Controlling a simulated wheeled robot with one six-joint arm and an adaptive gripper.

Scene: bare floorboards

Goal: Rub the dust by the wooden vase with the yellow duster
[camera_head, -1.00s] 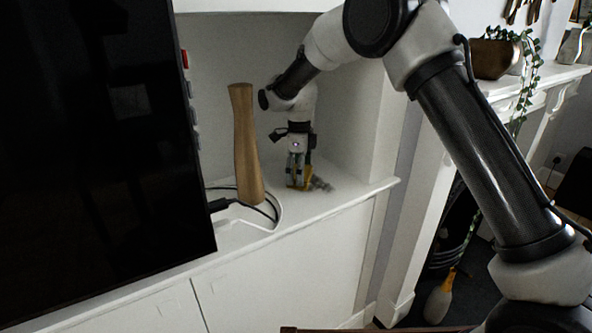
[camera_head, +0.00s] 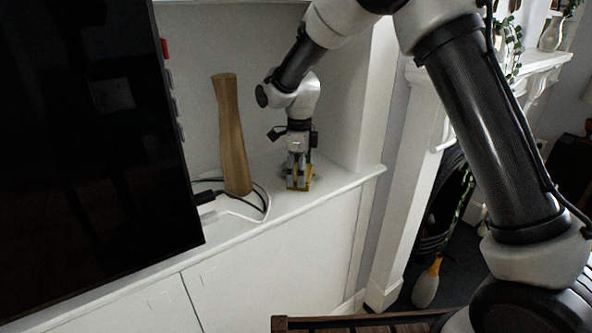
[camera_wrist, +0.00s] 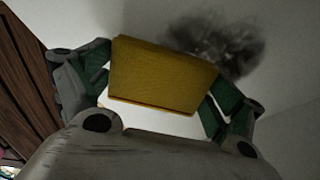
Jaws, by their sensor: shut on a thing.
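The wooden vase (camera_head: 231,135) stands upright on the white cabinet top, beside the black screen. My gripper (camera_head: 299,178) is to the right of the vase, pointing down at the cabinet top. It is shut on the yellow duster (camera_head: 308,184), which is at or very near the surface; I cannot tell if it touches. In the wrist view the duster (camera_wrist: 163,75) is a yellow block between my green-padded fingers. The dust (camera_wrist: 222,43) shows there as a dark grey smudge just beyond the duster's upper right edge. In the head view the dust is mostly hidden behind my gripper.
A large black screen (camera_head: 85,140) stands at the left. Black and white cables (camera_head: 258,207) lie around the vase's foot. The alcove's side wall (camera_head: 349,110) rises close to the right of my gripper. A mantelpiece (camera_head: 541,62) is farther right.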

